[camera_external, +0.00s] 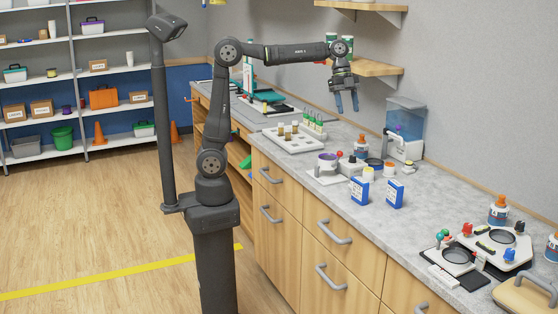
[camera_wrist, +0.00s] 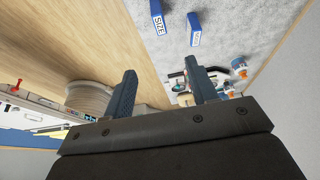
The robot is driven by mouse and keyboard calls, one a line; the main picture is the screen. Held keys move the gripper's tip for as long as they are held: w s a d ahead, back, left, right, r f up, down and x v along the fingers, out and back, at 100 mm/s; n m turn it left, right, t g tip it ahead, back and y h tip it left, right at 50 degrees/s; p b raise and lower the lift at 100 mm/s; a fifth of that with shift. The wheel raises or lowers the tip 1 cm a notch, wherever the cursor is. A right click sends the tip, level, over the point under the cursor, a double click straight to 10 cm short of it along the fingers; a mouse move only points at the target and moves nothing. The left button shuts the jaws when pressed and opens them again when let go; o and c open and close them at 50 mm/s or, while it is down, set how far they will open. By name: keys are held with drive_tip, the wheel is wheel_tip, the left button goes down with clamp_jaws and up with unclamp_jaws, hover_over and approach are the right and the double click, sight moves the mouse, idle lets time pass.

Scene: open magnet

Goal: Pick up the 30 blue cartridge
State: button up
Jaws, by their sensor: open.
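Two small blue boxes with white labels stand upright on the grey counter in the external view, a left one (camera_external: 360,190) and a right one (camera_external: 395,194). I take these as the blue cartridges; I cannot read a 30 on either. In the wrist view two blue boxes show at the top, one cut by the frame edge (camera_wrist: 158,17) and one whole (camera_wrist: 194,30). My gripper (camera_external: 347,103) is open and empty, pointing down high above the counter, behind and apart from the boxes. Its two blue fingers (camera_wrist: 161,72) are spread in the wrist view.
A wooden wall shelf (camera_external: 375,68) is close to my gripper. Trays with round wells (camera_external: 492,248) lie farther right; the counter between is clear.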

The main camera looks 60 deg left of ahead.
drive_tip(key=d+f+y, duration=0.1)
drive_tip(key=d+f, duration=0.6)
drive_tip(key=f, duration=0.6)
approach(361, 190)
drive_tip(key=f, duration=0.3)
drive_tip(key=w+a+f, duration=0.1)
drive_tip(key=f, duration=0.1)
drive_tip(key=shift+x, duration=3.1)
drive_tip(key=shift+w+d+r, duration=0.1)
drive_tip(key=shift+w+d, duration=0.05)
drive_tip(key=shift+w, duration=0.05)
drive_tip(key=c, duration=1.1)
